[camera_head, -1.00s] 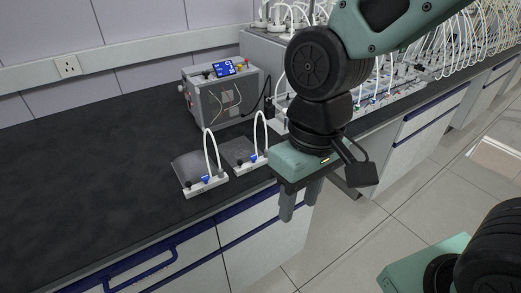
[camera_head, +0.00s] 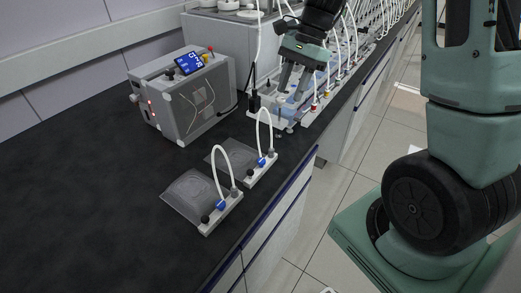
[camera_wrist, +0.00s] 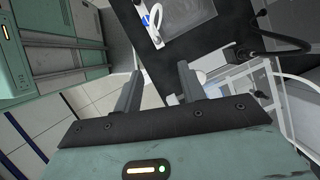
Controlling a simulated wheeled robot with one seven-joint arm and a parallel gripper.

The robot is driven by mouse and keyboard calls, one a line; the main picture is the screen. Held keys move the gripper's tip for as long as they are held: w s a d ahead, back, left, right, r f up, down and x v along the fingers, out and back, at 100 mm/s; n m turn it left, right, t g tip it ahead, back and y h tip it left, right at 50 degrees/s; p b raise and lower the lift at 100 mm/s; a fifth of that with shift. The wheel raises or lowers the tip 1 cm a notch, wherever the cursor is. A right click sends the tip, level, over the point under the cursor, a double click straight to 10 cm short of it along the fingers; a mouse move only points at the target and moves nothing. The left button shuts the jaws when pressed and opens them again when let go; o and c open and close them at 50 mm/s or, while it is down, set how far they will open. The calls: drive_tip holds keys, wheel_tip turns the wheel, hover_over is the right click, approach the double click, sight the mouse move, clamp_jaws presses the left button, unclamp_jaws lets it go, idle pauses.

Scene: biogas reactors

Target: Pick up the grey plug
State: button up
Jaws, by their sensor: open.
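Two clear flat bags lie on the black bench in the head view, each with a white bar, a blue valve and a white hose loop. A small grey plug (camera_head: 235,192) sits at one end of the nearer bag's bar (camera_head: 219,216). A similar grey plug (camera_head: 271,154) is on the farther bag's bar (camera_head: 258,172). I cannot tell which one the task means. My gripper (camera_head: 294,88) is open, pointing down beyond both bags, near the front of the reactor row. In the wrist view its two fingers (camera_wrist: 158,85) are apart with nothing between them.
A grey control box (camera_head: 185,98) with a blue screen stands behind the bags. A black connector (camera_head: 253,101) hangs on a cable beside my gripper. White hoses crowd the reactor row at the back. The bench at the left is clear.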

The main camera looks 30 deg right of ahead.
hover_over(272, 148)
drive_tip(key=d, duration=0.2)
wheel_tip(272, 148, down, 11)
drive_tip(key=shift+x, duration=2.55)
drive_tip(key=shift+w+d, duration=0.1)
drive_tip(key=shift+d, duration=0.05)
clamp_jaws()
